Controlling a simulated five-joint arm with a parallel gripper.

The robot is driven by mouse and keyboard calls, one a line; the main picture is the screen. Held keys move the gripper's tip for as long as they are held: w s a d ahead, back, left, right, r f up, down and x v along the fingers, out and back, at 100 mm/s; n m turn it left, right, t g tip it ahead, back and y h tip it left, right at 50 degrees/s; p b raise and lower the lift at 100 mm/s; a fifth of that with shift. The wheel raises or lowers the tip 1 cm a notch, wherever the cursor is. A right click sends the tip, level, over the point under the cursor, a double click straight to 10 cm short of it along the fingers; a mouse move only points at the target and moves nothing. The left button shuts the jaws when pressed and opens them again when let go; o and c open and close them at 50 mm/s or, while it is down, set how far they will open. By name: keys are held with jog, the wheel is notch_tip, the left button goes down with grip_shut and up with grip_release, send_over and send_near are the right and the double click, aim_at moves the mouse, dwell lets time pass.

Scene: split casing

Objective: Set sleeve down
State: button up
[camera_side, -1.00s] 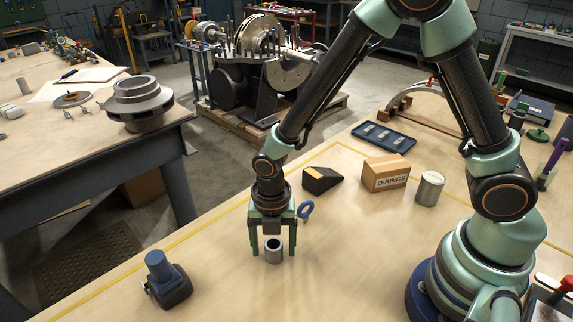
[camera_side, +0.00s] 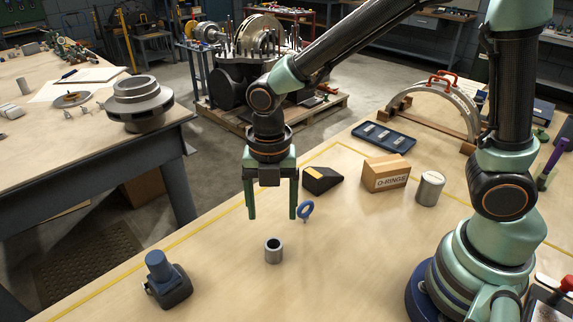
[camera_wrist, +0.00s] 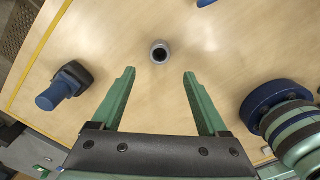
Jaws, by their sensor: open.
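The sleeve (camera_side: 273,251) is a small grey metal cylinder with a dark bore. It stands upright on the wooden bench top. In the wrist view the sleeve (camera_wrist: 160,52) lies beyond the fingertips, between their lines, and I look down into its bore. My gripper (camera_side: 272,214) is open and empty, raised above the sleeve and clear of it. Its two green fingers also show in the wrist view (camera_wrist: 159,72), spread wide with nothing between them.
A blue-and-black battery-like block (camera_side: 167,280) stands front left. A blue ring (camera_side: 306,210), a black wedge (camera_side: 322,180), the O-RINGS box (camera_side: 386,174) and a metal can (camera_side: 430,188) stand behind and right. Bench top around the sleeve is bare.

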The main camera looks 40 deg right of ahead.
jog(key=s+d+r+m+t, duration=0.2)
jog(key=d+r+m, duration=0.4)
jog(key=m, duration=0.7)
jog(key=s+d+r+m+t, duration=0.2)
jog(key=d+r+m, duration=0.5)
jog(key=m, duration=0.7)
jog(key=shift+d+t, duration=0.8)
jog(key=shift+d, duration=0.05)
